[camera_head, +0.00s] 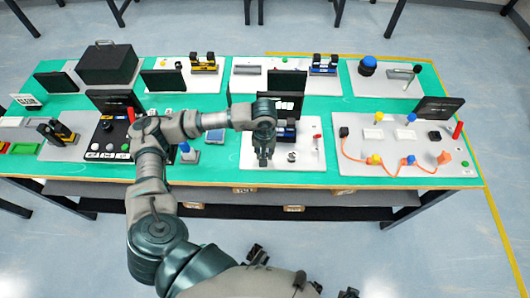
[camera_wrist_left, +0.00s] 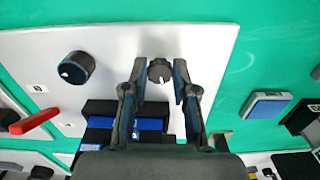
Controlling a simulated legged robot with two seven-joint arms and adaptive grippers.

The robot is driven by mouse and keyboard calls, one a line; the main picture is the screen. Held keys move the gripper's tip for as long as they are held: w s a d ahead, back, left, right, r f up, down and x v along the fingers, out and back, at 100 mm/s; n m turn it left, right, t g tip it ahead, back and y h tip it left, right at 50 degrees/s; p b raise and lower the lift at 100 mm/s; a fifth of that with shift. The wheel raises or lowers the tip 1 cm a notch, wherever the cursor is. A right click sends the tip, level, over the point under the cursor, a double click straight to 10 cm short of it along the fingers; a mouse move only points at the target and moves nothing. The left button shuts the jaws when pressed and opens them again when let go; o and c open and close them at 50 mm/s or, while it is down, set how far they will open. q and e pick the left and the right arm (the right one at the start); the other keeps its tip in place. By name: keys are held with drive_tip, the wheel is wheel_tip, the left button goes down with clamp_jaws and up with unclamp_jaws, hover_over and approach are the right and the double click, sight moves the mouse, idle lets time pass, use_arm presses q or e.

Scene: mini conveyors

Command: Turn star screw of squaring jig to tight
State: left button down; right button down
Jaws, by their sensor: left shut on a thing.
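The star screw (camera_wrist_left: 160,71) is a small dark knob with a pale mark on a white panel (camera_wrist_left: 215,45) in the left wrist view. My left gripper (camera_wrist_left: 162,78) has one finger on each side of it and is shut on it. In the head view my left gripper (camera_head: 264,158) points down at the front of the panel (camera_head: 300,165) and hides the screw. The squaring jig appears to be the black and blue block (camera_head: 286,133) just behind it; it also shows between and below the fingers in the left wrist view (camera_wrist_left: 150,124).
On the same panel are a round dark dial (camera_head: 292,157) and a red lever (camera_head: 317,137), both right of my gripper. A dark upright screen (camera_head: 287,82) stands behind. A blue pad (camera_head: 215,136) lies to the left on bare green tabletop. Other panels stand on both sides.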

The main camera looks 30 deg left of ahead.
use_arm(q)
drive_tip(key=shift+w+a+r, duration=0.1)
drive_tip(key=shift+w+r, duration=0.05)
drive_tip(key=shift+w, duration=0.05)
drive_tip(key=c, duration=1.2)
unclamp_jaws()
drive_tip(key=o, duration=0.3)
wheel_tip(320, 180, up, 12)
drive_tip(key=shift+f, duration=0.2)
drive_tip(key=shift+a, duration=0.1)
